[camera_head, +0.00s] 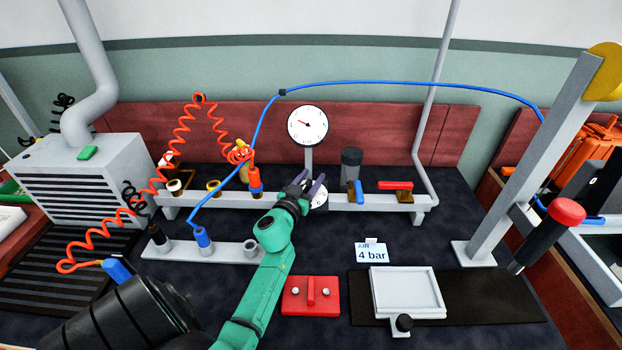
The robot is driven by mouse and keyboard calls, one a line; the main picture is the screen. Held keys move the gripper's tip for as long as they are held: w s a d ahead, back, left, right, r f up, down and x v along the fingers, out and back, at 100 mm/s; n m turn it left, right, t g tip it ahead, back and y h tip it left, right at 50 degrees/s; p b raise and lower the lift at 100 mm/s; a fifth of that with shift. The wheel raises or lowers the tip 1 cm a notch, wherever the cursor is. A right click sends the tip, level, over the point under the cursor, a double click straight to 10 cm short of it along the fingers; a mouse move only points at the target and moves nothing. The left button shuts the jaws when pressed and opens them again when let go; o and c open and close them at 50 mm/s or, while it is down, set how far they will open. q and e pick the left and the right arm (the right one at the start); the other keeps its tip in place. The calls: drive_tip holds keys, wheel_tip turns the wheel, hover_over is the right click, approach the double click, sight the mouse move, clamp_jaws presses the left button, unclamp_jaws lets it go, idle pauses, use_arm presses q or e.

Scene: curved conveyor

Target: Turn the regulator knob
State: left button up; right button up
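A round white pressure gauge (308,125) with a black rim stands on a grey post above the grey rail; its needle points to the upper left. A small white round part (319,194), perhaps the regulator knob, shows beside my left gripper and is partly hidden by it. My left gripper (309,182), on the green arm, is at the rail just below the gauge post. Its two purple-tipped fingers are spread apart; I cannot tell whether they touch the knob. A card (371,253) reads "AIR 4 bar". My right gripper is not in view.
The rail (385,204) carries a dark cylinder (351,163), a blue lever and a red lever (395,185). A blue hose (410,84) and an orange coiled hose (182,130) cross the bench. A red block (311,296) and a white tray (405,292) are in front.

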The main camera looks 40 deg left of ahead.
use_arm(q)
drive_tip(key=v, duration=1.4)
drive_tip(key=shift+s, duration=0.3)
drive_tip(key=shift+d, duration=0.1)
